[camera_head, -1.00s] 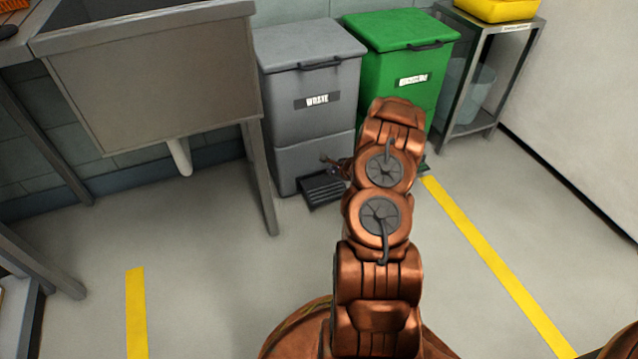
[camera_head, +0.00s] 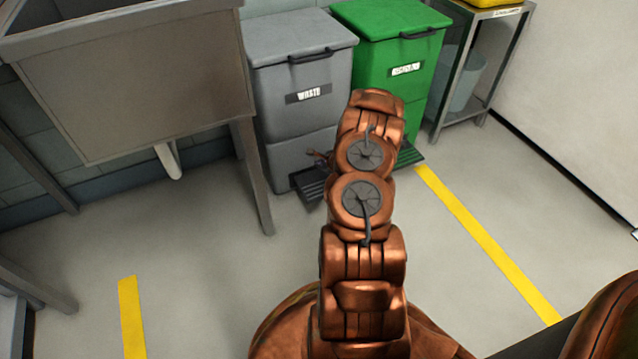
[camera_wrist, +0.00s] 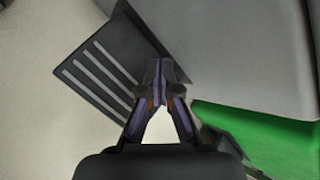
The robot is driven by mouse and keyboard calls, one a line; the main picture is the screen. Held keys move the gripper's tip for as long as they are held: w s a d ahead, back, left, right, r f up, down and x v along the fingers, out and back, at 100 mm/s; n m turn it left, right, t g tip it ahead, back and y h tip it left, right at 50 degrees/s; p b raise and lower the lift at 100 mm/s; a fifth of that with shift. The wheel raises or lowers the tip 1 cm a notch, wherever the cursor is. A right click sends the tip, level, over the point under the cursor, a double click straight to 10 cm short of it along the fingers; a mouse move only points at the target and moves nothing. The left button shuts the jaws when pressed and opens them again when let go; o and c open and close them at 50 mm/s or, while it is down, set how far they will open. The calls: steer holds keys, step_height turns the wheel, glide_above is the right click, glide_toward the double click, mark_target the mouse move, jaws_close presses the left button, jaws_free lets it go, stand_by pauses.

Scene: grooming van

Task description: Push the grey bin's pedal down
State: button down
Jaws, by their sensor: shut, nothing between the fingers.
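The grey bin (camera_head: 303,92), labelled WASTE, stands against the wall left of the green bin. Its black ribbed pedal (camera_head: 311,184) sticks out low at its front, partly hidden behind my arm in the head view. In the wrist view the pedal (camera_wrist: 108,68) lies at upper left, with pale stripes, beside the grey bin's body (camera_wrist: 215,45). My gripper (camera_wrist: 157,72) is shut and empty, its tips over the pedal's right part near the bin. In the head view only a small part of my gripper shows beside the arm. I cannot tell whether the tips touch the pedal.
The green bin (camera_head: 388,58) stands just right of the grey bin, with its own dark pedal (camera_head: 410,154) low in front. A metal sink (camera_head: 130,85) with legs stands at left. A metal rack (camera_head: 470,60) stands at right. Floor with yellow stripes is clear in front.

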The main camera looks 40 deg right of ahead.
steer(key=b, duration=0.2)
glide_above(319, 183)
step_height(319, 183, down, 6)
steer(key=shift+s+f, duration=0.1)
steer(key=shift+s, duration=0.05)
steer(key=shift+d+f, duration=0.1)
steer(key=shift+f, duration=0.5)
stand_by(0.9)
steer(key=shift+f, duration=0.45)
steer(key=shift+f, duration=1.3)
stand_by(1.8)
steer(key=shift+r, duration=0.1)
steer(key=shift+r+p, duration=0.4)
steer(key=shift+r, duration=1.2)
steer(key=shift+r, duration=0.1)
steer(key=shift+r+p, duration=0.85)
steer(key=shift+r, duration=1.6)
